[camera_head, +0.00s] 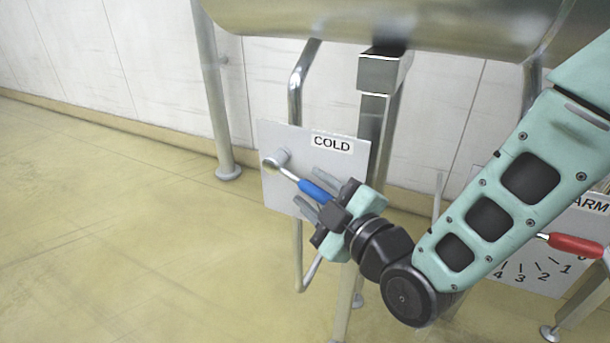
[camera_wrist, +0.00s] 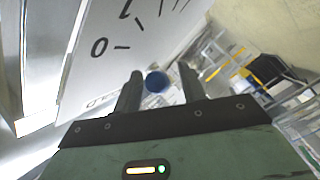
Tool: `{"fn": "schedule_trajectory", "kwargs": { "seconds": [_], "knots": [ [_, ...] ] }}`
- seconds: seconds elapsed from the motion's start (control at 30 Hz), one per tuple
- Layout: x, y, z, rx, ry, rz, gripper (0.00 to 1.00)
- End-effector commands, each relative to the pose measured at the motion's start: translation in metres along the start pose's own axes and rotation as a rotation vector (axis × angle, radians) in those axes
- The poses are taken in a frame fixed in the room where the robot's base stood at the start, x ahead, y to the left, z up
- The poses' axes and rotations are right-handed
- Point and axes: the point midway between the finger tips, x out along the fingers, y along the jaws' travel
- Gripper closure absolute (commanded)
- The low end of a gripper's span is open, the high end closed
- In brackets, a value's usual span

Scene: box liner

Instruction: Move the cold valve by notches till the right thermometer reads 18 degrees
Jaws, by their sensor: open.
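The cold valve's lever has a metal shank and a blue grip (camera_head: 312,188), and is mounted on a grey plate (camera_head: 285,150) with a COLD label (camera_head: 332,144). The lever slants down to the right from its pivot. My gripper (camera_head: 309,189) is open, with one finger on each side of the blue grip. In the wrist view, the round blue grip end (camera_wrist: 157,82) shows between the fingers, with gaps beside it. The plate's notch marks are mostly hidden by my gripper in the head view; 0 and 1 show in the wrist view (camera_wrist: 100,47). No thermometer is in view.
A second plate labelled ARM in its visible part (camera_head: 590,203), with a red-handled lever (camera_head: 575,245), stands at the right, partly behind my arm. Metal posts (camera_head: 215,95) flank the cold plate. The floor at left is clear.

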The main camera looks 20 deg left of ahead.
Motion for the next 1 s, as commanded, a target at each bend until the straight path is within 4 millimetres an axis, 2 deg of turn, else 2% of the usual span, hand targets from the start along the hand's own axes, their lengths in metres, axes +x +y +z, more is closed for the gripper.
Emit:
{"fn": "schedule_trajectory", "kwargs": {
  "seconds": [0.37,0.5,0.53,1.0],
  "knots": [
    [-0.001,-0.001,-0.001,0.000,0.001,0.000,0.59],
    [-0.001,-0.001,-0.001,0.000,0.001,0.000,0.98],
    [-0.001,-0.001,-0.001,0.000,0.001,0.000,1.00],
    [0.003,-0.015,0.007,0.057,0.067,0.081,1.00]
  ]
}}
